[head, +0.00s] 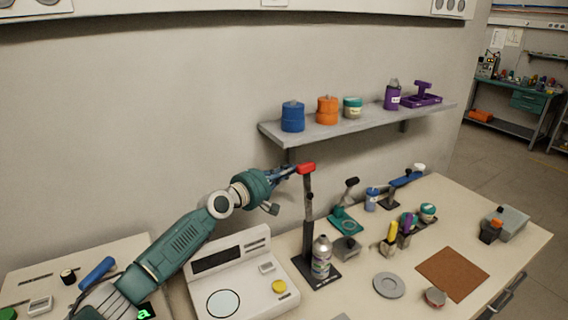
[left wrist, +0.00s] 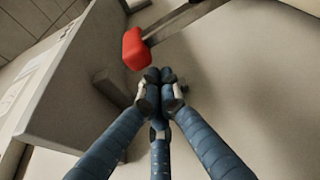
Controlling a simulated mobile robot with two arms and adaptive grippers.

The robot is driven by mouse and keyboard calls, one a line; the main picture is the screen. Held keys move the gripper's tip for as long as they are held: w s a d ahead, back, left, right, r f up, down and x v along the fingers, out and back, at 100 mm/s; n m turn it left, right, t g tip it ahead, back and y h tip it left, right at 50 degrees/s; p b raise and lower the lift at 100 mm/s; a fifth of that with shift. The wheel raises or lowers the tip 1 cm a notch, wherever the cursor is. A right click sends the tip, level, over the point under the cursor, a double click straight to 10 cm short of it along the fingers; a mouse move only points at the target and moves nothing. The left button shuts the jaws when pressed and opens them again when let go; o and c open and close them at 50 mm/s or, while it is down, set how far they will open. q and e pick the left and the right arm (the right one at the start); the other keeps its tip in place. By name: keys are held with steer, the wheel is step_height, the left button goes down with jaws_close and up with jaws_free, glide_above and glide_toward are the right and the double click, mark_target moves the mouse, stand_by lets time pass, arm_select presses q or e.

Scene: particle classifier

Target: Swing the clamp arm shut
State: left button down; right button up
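The clamp has a dark upright bar (head: 308,215) with a red end piece (head: 306,168) on top, rising from a dark base plate (head: 300,264). A spray can (head: 321,259) stands upright on the plate, in front of the bar. My left gripper (head: 293,171) is just left of the red end piece. In the left wrist view its fingertips (left wrist: 158,76) are together with nothing seen between them. The red end piece (left wrist: 135,48) is just beyond them, with a grey bar running to the upper right. I cannot tell whether they touch. My right gripper is out of view.
A wall shelf (head: 360,124) with blue, orange and purple containers hangs behind. A white device (head: 242,278) with a yellow button lies under my left arm. Right of the clamp are a grey disc (head: 389,285), a brown mat (head: 453,273) and several small tools and jars.

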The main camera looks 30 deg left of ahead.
arm_select(q)
steer(key=shift+d+f, duration=0.1)
steer(key=shift+d, duration=0.1)
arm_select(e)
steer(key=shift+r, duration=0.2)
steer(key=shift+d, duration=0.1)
